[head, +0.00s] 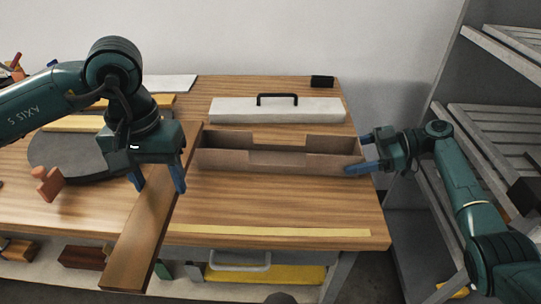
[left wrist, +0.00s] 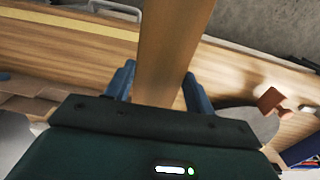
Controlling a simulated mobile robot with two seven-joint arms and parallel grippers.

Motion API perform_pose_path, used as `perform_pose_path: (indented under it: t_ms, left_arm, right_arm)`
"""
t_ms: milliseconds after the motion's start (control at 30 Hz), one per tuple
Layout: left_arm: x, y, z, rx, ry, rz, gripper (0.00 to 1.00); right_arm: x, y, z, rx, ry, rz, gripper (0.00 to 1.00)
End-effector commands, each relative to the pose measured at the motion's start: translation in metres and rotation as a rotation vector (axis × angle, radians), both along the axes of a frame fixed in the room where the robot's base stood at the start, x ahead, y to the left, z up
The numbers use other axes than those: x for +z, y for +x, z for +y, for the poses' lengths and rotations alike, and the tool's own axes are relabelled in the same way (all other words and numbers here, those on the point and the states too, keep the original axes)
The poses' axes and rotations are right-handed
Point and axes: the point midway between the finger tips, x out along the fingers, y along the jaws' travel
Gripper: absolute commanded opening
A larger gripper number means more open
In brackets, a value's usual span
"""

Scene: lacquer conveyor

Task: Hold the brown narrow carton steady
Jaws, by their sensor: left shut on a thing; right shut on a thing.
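The brown narrow carton (head: 280,162) is a long open-topped box lying on the wooden table (head: 220,212). My right gripper (head: 363,154) is at the carton's right end, shut on it, with one blue finger at the near side and one at the far side. My left gripper (head: 160,180) is shut on a long wooden board (head: 152,232), left of the carton. The board slants past the table's front edge. In the left wrist view the board (left wrist: 168,55) runs between both blue fingers. The board's far end is close to the carton's left end; I cannot tell if they touch.
A white lid with a black handle (head: 225,108) lies behind the carton, and a black block (head: 322,81) behind that. A yellow strip (head: 270,231) runs along the front. A dark round plate (head: 70,160) and a reddish-brown stamp (head: 47,184) are left. Grey shelves (head: 490,128) stand right.

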Motion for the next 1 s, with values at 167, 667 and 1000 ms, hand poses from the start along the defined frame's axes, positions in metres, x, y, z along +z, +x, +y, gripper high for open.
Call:
perform_pose_path:
  t_ms: [167, 667, 1000]
  left_arm:
    - [0.000, 0.000, 0.000, 0.000, 0.000, -0.001, 0.25]
    - [0.001, 0.012, -0.008, 0.049, -0.001, -0.001, 0.25]
    - [0.005, 0.101, -0.074, 0.517, 0.000, -0.002, 0.25]
  right_arm:
    - [0.000, 0.000, 0.000, 0.000, -0.001, 0.000, 0.53]
    - [0.000, 0.000, 0.000, -0.001, -0.001, 0.000, 0.53]
    - [0.000, 0.000, 0.000, 0.000, -0.001, 0.000, 0.53]
